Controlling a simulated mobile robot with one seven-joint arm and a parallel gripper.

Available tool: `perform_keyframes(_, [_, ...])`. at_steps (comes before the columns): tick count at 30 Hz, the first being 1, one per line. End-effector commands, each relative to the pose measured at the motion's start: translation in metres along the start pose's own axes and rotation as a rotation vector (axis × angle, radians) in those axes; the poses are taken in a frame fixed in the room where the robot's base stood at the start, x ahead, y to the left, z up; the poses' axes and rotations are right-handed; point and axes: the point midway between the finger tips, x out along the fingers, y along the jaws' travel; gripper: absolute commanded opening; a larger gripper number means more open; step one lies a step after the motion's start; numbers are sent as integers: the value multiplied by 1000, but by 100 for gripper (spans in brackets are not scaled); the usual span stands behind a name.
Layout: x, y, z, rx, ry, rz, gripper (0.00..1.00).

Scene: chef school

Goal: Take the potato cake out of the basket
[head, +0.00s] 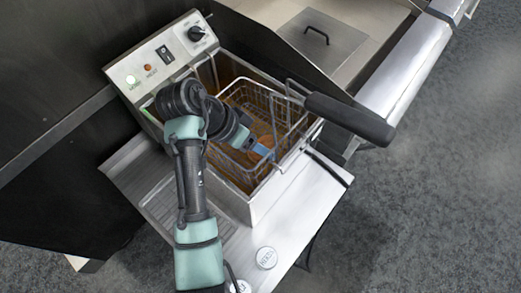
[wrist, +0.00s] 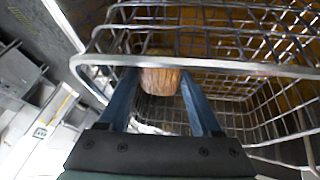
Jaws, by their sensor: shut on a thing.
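The potato cake (wrist: 160,80) is a brown, rounded piece between the two blue fingers of my gripper (wrist: 160,84) in the wrist view. The fingers are shut on it, one on each side. The wire basket (wrist: 215,66) surrounds this area, and its rim crosses in front of the cake. In the head view the basket (head: 287,140) sits in the fryer, with its black handle (head: 350,118) reaching out to the right. My gripper (head: 262,150) is inside the basket there. I cannot clearly separate the cake from the brown oil in the head view.
The metal fryer (head: 262,203) has a control panel (head: 160,60) with a knob and lights at the upper left. A steel counter (head: 310,195) with a drain area lies in front, with a round white-topped shaker (head: 267,257) on it. A lidded steel unit (head: 322,40) stands behind.

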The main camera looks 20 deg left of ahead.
Motion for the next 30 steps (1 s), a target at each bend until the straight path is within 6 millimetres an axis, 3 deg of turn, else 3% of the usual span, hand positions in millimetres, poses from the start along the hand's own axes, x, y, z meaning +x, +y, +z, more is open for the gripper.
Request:
perform_keyframes(5, [-33, 10, -20, 11, 8, -3, 9])
perform_keyframes(21, [-63, -92, -17, 2, 8, -7, 9])
perform_keyframes(30, [-75, -128, -17, 3, 9, -6, 9])
